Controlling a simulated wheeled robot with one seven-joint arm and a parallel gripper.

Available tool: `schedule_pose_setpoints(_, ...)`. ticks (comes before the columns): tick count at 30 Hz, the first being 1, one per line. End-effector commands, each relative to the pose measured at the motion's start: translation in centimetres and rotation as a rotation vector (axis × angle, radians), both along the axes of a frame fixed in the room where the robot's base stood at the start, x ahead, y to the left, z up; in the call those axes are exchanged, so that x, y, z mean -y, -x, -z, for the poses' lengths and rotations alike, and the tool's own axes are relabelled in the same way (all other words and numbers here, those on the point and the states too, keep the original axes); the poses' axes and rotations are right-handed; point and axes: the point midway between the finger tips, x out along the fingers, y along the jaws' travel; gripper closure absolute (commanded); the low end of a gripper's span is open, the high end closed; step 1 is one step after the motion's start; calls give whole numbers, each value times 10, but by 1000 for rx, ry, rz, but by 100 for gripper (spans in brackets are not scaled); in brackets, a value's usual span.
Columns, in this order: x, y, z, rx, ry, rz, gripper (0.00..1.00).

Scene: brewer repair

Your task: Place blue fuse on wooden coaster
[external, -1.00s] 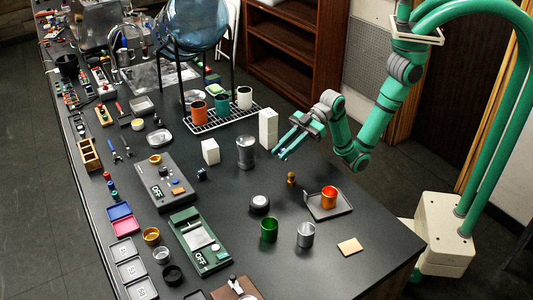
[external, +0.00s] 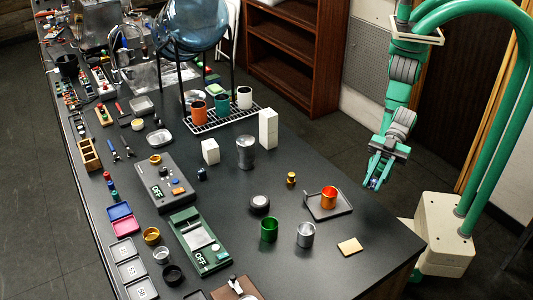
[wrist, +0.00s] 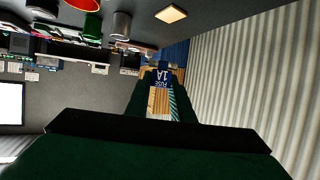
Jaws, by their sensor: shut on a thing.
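The wooden coaster (external: 350,246) is a small, pale tan square lying flat and bare near the right end of the black table. It also shows at the top of the wrist view (wrist: 171,14). My gripper (external: 373,184) hangs beyond the table's right edge, up and right of the coaster in the external view. In the wrist view its fingers are shut on the blue fuse (wrist: 162,78), which has a blue band with white "FUSE 1A" lettering. The fuse is apart from the coaster. In the external view only a small blue spot shows at the fingertips.
A dark tray (external: 318,214) with an orange cup (external: 329,197) stands behind the coaster. A silver cup (external: 306,235) and a green cup (external: 269,229) stand to its left. The table top around the coaster is clear, with the table's edge to the right.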

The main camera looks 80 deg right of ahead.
Motion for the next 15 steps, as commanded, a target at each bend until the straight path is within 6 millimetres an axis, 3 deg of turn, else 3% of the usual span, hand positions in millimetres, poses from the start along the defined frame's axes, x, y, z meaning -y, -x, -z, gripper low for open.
schedule_pose_setpoints(15,-91,-29,51,-1,5,-2,100)
